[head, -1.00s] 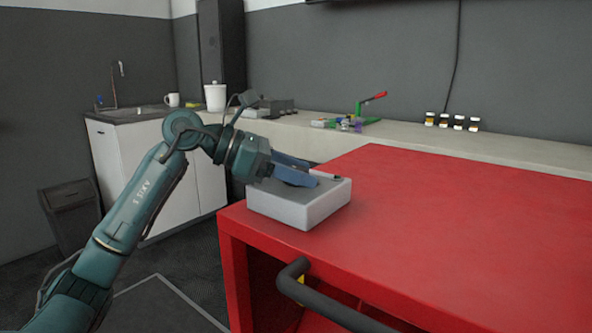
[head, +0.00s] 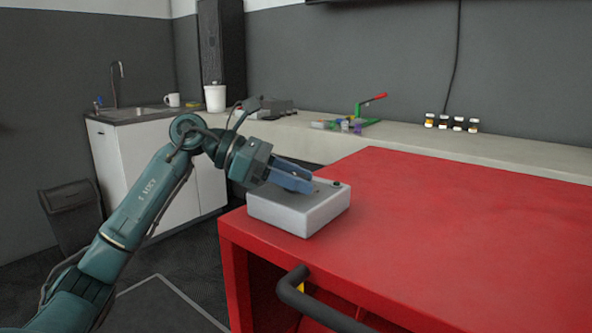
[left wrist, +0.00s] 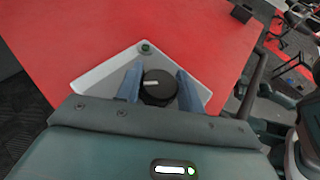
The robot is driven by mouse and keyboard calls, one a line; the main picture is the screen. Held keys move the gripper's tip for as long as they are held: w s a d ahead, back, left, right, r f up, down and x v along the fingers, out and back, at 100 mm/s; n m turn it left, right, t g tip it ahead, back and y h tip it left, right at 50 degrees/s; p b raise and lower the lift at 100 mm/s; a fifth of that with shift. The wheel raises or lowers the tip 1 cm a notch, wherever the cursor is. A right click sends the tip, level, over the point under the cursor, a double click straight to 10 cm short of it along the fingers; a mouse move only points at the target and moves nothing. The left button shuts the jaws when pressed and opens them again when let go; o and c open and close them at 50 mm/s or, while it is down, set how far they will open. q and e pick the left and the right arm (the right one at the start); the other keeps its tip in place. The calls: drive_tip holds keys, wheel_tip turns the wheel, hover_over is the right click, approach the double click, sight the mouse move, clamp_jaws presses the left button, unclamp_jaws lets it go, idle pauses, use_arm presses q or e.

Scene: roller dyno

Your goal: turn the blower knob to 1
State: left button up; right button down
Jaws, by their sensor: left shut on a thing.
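A light grey box (head: 296,217), the blower control, sits on the near left corner of the red cart top. In the left wrist view its black round knob (left wrist: 158,92) has a white pointer line aimed to the left of the picture. My left gripper (head: 306,184) reaches down over the box from the left. In the left wrist view its blue fingers (left wrist: 160,86) stand on both sides of the knob, shut on it. In the head view the fingers hide the knob. I cannot read any scale marks. My right gripper is not in view.
A small green button (left wrist: 145,48) sits near a corner of the box. Behind are a pale counter (head: 430,145) with small jars and a sink (head: 140,112).

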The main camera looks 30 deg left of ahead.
use_arm(q)
drive_tip(key=shift+r+m+g+p, duration=0.25)
drive_tip(key=shift+m+g+p, duration=0.15)
drive_tip(key=shift+g, duration=0.2)
drive_tip(key=shift+m+g+h+p, duration=0.3)
drive_tip(key=shift+m+h+p, duration=0.1)
drive_tip(key=m+g+h+p, duration=0.1)
drive_tip(key=m+g+p, duration=0.1)
drive_tip(key=g, duration=0.1)
drive_tip(key=shift+m+p, duration=0.3)
drive_tip(key=shift+m, duration=0.1)
drive_tip(key=shift+f+m+g+p, duration=0.25)
drive_tip(key=shift+m+g+p, duration=0.25)
drive_tip(key=shift+m+g, duration=0.4)
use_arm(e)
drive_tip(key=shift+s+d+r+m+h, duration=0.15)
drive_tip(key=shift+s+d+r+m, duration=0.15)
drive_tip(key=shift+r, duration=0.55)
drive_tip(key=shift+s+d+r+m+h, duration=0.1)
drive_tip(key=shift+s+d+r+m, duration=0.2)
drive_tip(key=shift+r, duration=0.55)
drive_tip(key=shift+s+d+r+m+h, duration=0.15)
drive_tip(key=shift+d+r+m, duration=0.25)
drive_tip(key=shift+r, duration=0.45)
use_arm(q)
drive_tip(key=o, duration=1)
